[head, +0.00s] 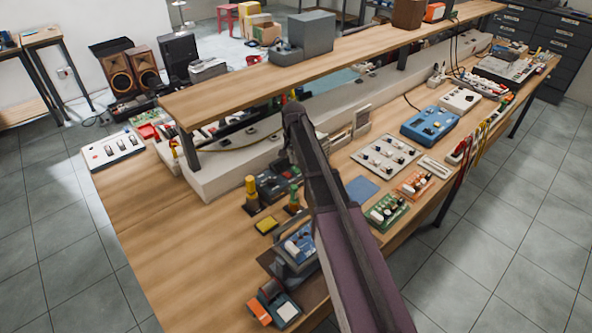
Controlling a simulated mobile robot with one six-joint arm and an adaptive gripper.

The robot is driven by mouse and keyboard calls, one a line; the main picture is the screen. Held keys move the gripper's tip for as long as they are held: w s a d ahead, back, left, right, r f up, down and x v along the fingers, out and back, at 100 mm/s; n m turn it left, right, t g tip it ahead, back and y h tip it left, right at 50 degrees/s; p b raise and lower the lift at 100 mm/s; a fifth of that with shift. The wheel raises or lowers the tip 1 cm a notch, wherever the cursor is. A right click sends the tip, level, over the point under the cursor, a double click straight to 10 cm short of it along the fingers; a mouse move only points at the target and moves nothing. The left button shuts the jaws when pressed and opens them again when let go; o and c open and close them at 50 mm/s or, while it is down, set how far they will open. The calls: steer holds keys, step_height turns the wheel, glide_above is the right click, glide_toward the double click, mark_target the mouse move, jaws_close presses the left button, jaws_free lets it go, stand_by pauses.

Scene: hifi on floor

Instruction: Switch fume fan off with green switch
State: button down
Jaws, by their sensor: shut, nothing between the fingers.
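No switch in view reads clearly as the green switch, and I cannot tell which device is the fume fan. A white switch box (112,152) with several dark switches and a small red spot lies at the bench's left edge. A small green part (293,197) stands upright on the bench, left of my arm. My arm reaches up from the bottom over the bench. My gripper (284,160) shows only as a dark shape beside the arm's far end, shut and empty, partly hidden by the arm. It is well to the right of the white switch box.
A raised wooden shelf (350,62) crosses the bench, with a grey box (304,34) on it. A blue device (430,125), a white switch panel (385,158) and a green board (386,210) lie right of my arm. The bench's left front is bare wood.

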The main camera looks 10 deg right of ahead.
mark_target(294, 168)
steer(key=shift+f+b, duration=1.35)
steer(key=shift+f, duration=0.05)
stand_by(1.2)
steer(key=shift+r, duration=0.15)
steer(key=shift+r+p, duration=3.4)
steer(key=shift+p, duration=0.1)
steer(key=s+n, duration=0.2)
steer(key=s, duration=0.7)
steer(key=s+n, duration=0.2)
steer(key=s, duration=0.7)
steer(key=s+n, duration=0.2)
steer(key=s, duration=0.7)
steer(key=shift+s+d, duration=0.15)
steer(key=shift+d, duration=0.25)
